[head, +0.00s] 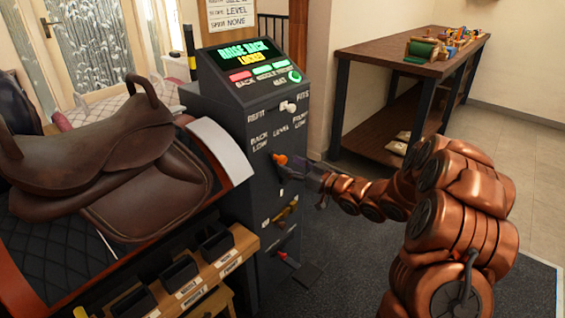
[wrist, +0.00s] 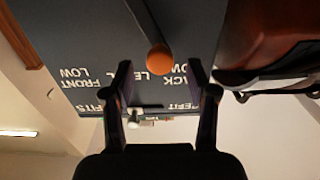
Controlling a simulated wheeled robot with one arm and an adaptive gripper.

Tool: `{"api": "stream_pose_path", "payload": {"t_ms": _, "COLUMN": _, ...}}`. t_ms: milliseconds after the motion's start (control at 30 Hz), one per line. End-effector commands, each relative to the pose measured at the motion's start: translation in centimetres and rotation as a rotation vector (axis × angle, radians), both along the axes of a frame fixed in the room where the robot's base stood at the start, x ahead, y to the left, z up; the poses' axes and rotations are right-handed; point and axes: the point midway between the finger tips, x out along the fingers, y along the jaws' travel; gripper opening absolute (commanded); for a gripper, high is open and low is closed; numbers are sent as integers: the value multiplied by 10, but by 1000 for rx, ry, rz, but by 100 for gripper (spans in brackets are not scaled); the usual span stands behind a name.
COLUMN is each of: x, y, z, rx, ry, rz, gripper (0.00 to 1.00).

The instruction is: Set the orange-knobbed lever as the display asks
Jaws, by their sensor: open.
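The display (head: 245,52) on top of the dark cabinet reads "RAISE BACK" in green and "LOCKED" in yellow. The orange-knobbed lever (head: 281,159) is on the cabinet front, below the labels "BACK LOW", "LEVEL" and "FRONT LOW". Its knob points up, roughly between "BACK LOW" and "LEVEL". In the wrist view, which is upside down, the orange knob (wrist: 158,58) shows ahead of the gap between my fingers. My gripper (head: 316,177) is open and empty, just right of the lever; its fingers frame the knob in the wrist view (wrist: 160,78). I see no contact.
A white knob (head: 288,106) sits above, between "REFIT" and "FITS". A yellow lever (head: 287,211) and a red-tipped lever (head: 283,256) are lower. A brown saddle (head: 105,150) stands left, above small black bins (head: 180,272). A workbench (head: 390,52) is behind right.

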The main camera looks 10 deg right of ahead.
Motion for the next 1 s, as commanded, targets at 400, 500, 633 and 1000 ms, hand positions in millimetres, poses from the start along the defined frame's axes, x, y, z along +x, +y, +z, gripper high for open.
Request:
{"api": "stream_pose_path", "payload": {"t_ms": 400, "x": 30, "y": 23, "z": 0, "rx": 1, "ry": 0, "rz": 1, "gripper": 58}}
{"api": "stream_pose_path", "payload": {"t_ms": 500, "x": 33, "y": 24, "z": 0, "rx": 1, "ry": 0, "rz": -1, "gripper": 58}}
{"api": "stream_pose_path", "payload": {"t_ms": 633, "x": 34, "y": 24, "z": 0, "rx": 1, "ry": 1, "rz": -2, "gripper": 58}}
{"api": "stream_pose_path", "payload": {"t_ms": 1000, "x": 33, "y": 24, "z": 0, "rx": 1, "ry": 1, "rz": -2, "gripper": 36}}
